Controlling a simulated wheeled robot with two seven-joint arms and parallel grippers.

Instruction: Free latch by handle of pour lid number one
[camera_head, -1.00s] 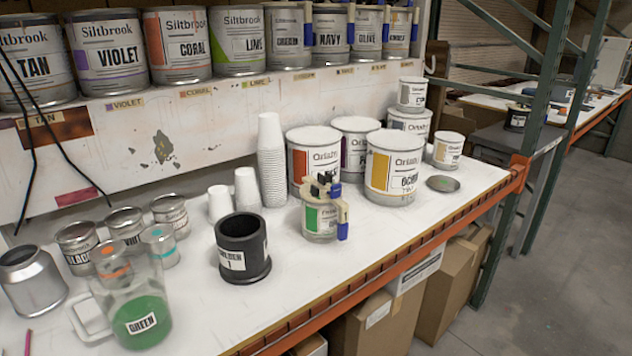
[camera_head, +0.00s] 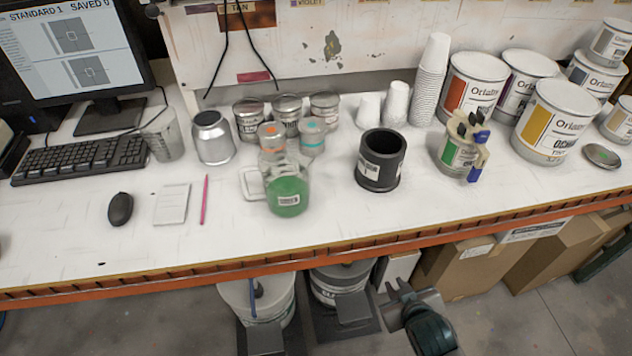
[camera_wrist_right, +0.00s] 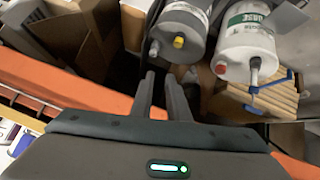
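A small can with a green label (camera_head: 455,158) stands upright on the bench. Its top carries a fitting with black clamps, a beige handle-like part and a blue end (camera_head: 473,150), which looks like a pour lid. No number on it is readable, and the latch is too small to make out. My right gripper (camera_head: 400,288) is low, in front of the bench edge and below the bench top, well apart from this can. In the right wrist view its two fingers (camera_wrist_right: 163,85) are apart with nothing between them. My left gripper is not in view.
A black holder (camera_head: 380,160), a jug of green paint (camera_head: 287,190), cup stacks (camera_head: 431,80) and large cans (camera_head: 556,122) stand on the bench. Below are two buckets (camera_head: 258,300) (camera_head: 342,285) and cardboard boxes (camera_head: 470,268). The orange bench edge (camera_head: 200,275) lies above my gripper.

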